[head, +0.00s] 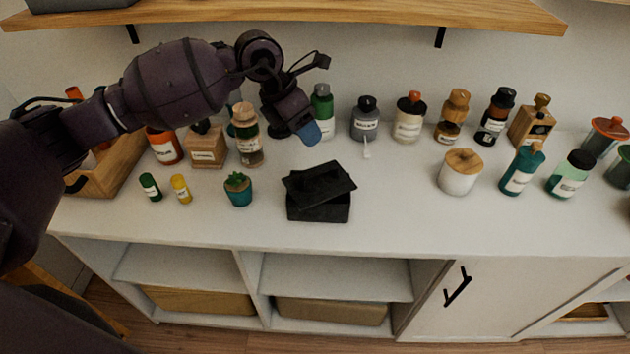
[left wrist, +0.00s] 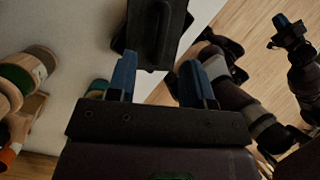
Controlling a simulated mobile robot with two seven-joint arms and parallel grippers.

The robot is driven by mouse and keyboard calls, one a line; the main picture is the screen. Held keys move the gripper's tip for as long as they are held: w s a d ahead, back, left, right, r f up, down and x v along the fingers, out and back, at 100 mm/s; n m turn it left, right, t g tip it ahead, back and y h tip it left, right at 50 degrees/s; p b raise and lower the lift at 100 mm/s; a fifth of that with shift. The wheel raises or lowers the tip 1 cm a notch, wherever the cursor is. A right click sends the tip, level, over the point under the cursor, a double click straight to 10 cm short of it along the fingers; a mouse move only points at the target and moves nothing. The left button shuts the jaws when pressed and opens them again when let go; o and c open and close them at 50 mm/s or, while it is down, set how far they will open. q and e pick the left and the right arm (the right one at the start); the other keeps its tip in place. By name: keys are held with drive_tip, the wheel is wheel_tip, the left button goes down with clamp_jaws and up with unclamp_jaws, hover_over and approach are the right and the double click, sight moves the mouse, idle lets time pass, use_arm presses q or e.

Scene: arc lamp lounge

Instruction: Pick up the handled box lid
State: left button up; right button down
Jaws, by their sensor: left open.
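The black handled box lid (head: 320,183) sits askew on top of a black box (head: 318,210) near the middle of the white counter. Its raised handle shows in the left wrist view, on the dark lid (left wrist: 154,30). My left gripper (head: 310,133) is above and behind the box in the head view. Its blue fingers are open and apart in the left wrist view (left wrist: 158,64), with the lid beyond their tips and nothing held. Part of my right arm with what looks like its gripper (left wrist: 288,28) shows at the right; its jaws are too small to read.
A small potted succulent (head: 238,190) and a yellow bottle (head: 181,189) stand left of the box. A white jar with wooden lid (head: 460,172) stands right. Bare counter surrounds the box. A shelf (head: 300,14) hangs above.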

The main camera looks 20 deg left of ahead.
sight(325, 166)
use_arm(q)
drive_tip(key=x, duration=0.5)
drive_tip(key=shift+d+f, duration=0.1)
drive_tip(key=shift+f, duration=0.15)
drive_tip(key=shift+s+b+x, duration=0.2)
drive_tip(key=shift+b+x, duration=0.05)
drive_tip(key=shift+x, duration=1.05)
drive_tip(key=shift+s+b+x, duration=0.2)
drive_tip(key=shift+b+x, duration=0.05)
drive_tip(key=shift+x, duration=1.1)
drive_tip(key=shift+s, duration=0.1)
clamp_jaws()
